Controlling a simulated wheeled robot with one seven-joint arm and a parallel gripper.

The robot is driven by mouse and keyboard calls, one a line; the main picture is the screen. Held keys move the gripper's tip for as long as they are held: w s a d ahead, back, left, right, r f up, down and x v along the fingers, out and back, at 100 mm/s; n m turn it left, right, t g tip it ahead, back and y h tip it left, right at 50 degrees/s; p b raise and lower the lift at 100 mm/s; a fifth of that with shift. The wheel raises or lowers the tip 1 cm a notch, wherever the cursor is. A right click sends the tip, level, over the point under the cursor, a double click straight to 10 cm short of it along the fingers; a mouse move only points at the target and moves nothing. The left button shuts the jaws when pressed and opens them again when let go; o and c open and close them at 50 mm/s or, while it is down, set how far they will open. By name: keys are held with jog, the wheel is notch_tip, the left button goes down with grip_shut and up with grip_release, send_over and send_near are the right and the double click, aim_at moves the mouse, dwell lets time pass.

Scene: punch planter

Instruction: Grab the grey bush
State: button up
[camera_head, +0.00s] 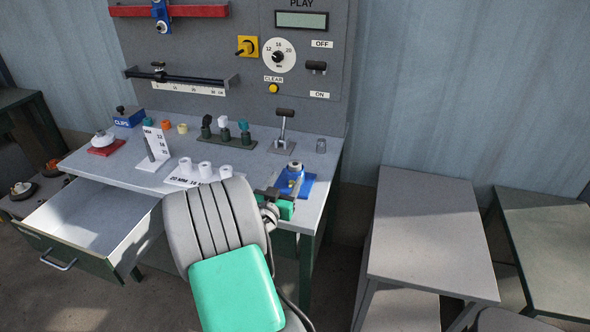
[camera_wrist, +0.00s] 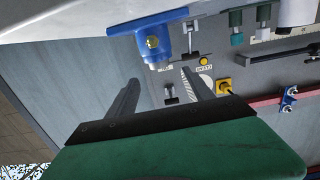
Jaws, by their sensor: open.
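A small grey cylinder, which looks like the grey bush (camera_head: 321,146), stands upright on the workbench (camera_head: 250,160) near its right back edge. I cannot make it out in the wrist view. My gripper (camera_wrist: 161,77) is open, its two dark fingers apart with nothing between them. In the head view my gripper is partly hidden by my arm, at the bench's front right, nearer the camera than the grey bush and apart from it. A blue fixture (camera_head: 294,181) with a brass-coloured part stands beside my gripper; it also shows in the wrist view (camera_wrist: 152,40).
A lever (camera_head: 283,128) on a plate stands left of the grey bush. Coloured bushes (camera_head: 166,125), white cylinders (camera_head: 205,168) and a rack of tools (camera_head: 224,133) are further left. A control panel (camera_head: 305,60) rises behind. An open drawer (camera_head: 90,220) juts out front left.

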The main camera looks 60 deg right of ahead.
aim_at(293, 167)
jog(key=d, duration=0.2)
jog(key=d+p, duration=0.1)
jog(key=d, duration=0.2)
jog(key=w+d+p, duration=0.1)
jog(key=d, duration=0.1)
jog(key=shift+d+f, duration=0.1)
jog(key=shift+d, duration=0.1)
jog(key=shift+c, duration=0.3)
jog(key=shift+a, duration=0.1)
grip_shut()
